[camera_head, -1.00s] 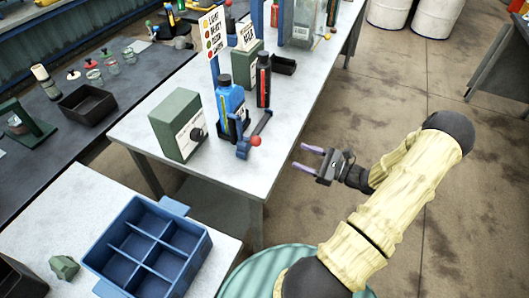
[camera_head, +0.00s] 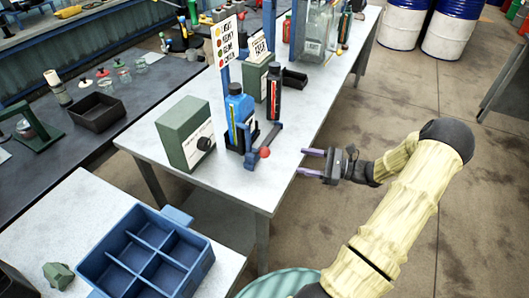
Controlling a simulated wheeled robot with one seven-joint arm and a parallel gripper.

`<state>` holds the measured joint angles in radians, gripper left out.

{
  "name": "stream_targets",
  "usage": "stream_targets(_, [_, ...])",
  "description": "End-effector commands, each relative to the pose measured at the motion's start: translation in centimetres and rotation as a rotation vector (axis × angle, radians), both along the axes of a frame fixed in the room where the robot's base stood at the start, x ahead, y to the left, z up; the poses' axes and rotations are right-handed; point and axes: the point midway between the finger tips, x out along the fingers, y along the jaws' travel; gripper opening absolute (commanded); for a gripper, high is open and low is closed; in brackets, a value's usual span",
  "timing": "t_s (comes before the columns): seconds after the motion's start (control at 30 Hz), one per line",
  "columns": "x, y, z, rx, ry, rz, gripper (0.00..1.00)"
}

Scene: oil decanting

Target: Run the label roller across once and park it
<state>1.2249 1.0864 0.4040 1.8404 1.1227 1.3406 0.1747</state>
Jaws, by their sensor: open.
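A blue bottle (camera_head: 237,108) with a dark cap and a striped label stands upright in a blue fixture near the front edge of the light table. A blue arm (camera_head: 273,132) with a red ball knob (camera_head: 265,153) sits on the fixture's right side; I take this to be the label roller, though its small parts are hard to make out. My gripper (camera_head: 302,162) is open and empty, right of the red knob and apart from it. Its two purple fingers point left, toward the knob, by the table's right edge.
A green box with a dial (camera_head: 186,134) stands left of the bottle. A dark bottle (camera_head: 273,92), another green box (camera_head: 255,73) and a sign (camera_head: 225,41) stand close behind. A blue divided crate (camera_head: 118,263) is at front left.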

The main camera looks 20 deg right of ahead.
Motion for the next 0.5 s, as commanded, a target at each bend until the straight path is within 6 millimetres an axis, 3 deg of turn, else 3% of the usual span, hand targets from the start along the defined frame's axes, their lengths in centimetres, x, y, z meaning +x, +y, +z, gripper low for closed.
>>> stream_targets(0.5, [5.7, 7.4, 0.1, 0.002, 0.000, 0.003, 0.56])
